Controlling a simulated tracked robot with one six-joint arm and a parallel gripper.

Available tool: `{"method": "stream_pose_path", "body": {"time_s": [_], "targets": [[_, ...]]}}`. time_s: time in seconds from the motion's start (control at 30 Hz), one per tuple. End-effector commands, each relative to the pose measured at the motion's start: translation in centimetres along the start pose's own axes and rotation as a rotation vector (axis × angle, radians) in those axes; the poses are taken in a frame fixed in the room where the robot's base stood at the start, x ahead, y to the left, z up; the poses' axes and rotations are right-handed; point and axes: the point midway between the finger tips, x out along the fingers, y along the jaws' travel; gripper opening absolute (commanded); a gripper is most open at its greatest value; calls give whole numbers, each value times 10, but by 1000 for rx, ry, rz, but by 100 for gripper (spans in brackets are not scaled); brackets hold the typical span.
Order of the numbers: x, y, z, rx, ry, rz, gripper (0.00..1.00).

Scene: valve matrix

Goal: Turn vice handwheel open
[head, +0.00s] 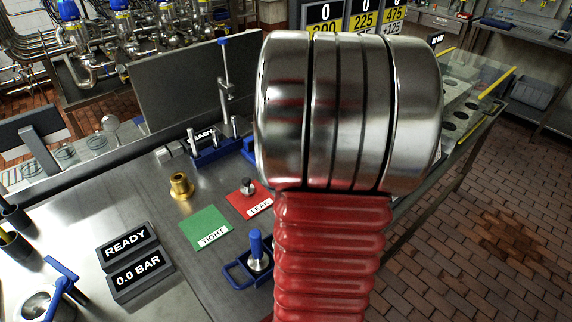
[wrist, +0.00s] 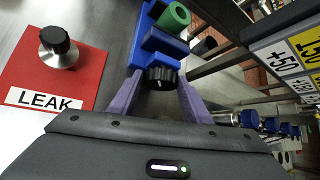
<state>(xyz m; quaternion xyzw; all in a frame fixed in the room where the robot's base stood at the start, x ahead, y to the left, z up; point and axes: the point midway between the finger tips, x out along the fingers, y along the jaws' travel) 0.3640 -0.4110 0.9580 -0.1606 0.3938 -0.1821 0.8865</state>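In the wrist view, a ribbed black handwheel (wrist: 161,77) sits on the near end of the blue vice (wrist: 166,46). A green hollow cylinder (wrist: 175,16) shows at the vice's far part. The two purple fingers of my gripper (wrist: 160,84) stand on either side of the handwheel, with their tips at or just past it. Whether they touch its rim is too fine to tell. In the head view, only a blue edge (head: 250,148) shows beside my arm, perhaps part of the vice. My arm hides the handwheel and gripper there.
A red LEAK plate (wrist: 52,75) with a black-topped metal knob (wrist: 57,47) lies left of my gripper. The head view also shows a green TIGHT plate (head: 206,228), a brass fitting (head: 181,186) and a blue-handled clamp (head: 256,256). Score boards (wrist: 292,55) stand at right.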

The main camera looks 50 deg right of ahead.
Motion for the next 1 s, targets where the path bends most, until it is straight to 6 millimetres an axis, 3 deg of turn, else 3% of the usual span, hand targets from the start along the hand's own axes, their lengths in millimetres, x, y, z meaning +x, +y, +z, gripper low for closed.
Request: {"method": "stream_pose_path", "body": {"time_s": [0.2,0.57,1.0], "targets": [[0,-1,0,0,0,-1,58],[-3,-2,1,0,-1,-3,58],[-39,-2,1,0,-2,-5,58]]}}
